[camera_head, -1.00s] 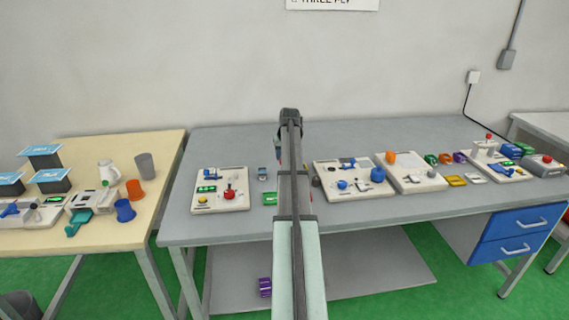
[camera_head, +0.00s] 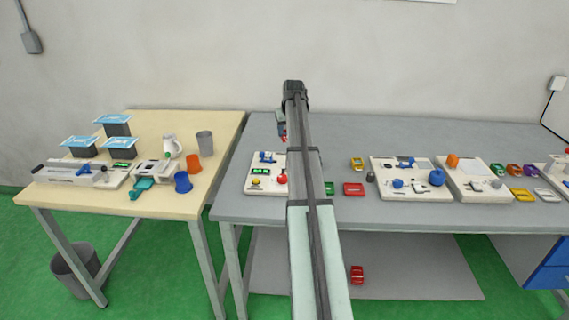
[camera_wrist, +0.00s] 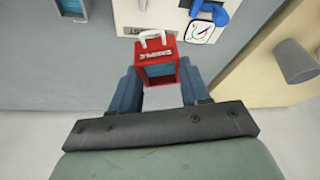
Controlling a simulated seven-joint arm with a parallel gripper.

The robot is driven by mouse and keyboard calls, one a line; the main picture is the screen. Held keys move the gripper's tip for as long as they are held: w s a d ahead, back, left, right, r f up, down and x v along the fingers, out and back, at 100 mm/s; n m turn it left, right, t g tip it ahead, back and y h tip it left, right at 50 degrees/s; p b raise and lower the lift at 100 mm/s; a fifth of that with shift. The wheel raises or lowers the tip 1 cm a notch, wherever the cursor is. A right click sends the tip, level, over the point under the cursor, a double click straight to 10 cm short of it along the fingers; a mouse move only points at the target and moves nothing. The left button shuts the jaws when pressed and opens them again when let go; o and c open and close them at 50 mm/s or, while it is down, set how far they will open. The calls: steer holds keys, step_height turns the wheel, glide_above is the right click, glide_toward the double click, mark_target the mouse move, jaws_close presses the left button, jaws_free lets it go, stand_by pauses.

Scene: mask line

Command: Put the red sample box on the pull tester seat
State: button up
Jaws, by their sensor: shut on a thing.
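My gripper (camera_wrist: 160,88) is shut on a red sample box (camera_wrist: 155,50) with a white handle and a label, blue fingers on both sides. The box is held above the grey bench, and in the head view its red (camera_head: 284,138) shows small below the wrist, beside my arm. In the wrist view a white instrument with a blue lever (camera_wrist: 212,10) and a round dial (camera_wrist: 201,33) lies just beyond the box.
Another red box (camera_head: 353,189) and a yellow one (camera_head: 357,163) lie on the grey bench right of my arm. More instruments (camera_head: 400,178) stand further right. A wooden table (camera_head: 215,180) with cups (camera_head: 182,182) and devices is at the left. A red box (camera_head: 357,274) lies on the lower shelf.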

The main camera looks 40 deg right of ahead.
steer(key=shift+a+r+m+h, duration=0.25)
steer(key=shift+a+m+h, duration=0.15)
steer(key=shift+a+m, duration=0.7)
steer(key=shift+s+d+m+g, duration=0.15)
steer(key=shift+m+g, duration=0.25)
steer(key=shift+m, duration=0.3)
steer(key=shift+f, duration=5.05)
steer(key=shift+f, duration=0.1)
steer(key=o, duration=1)
steer(key=shift+o, duration=0.2)
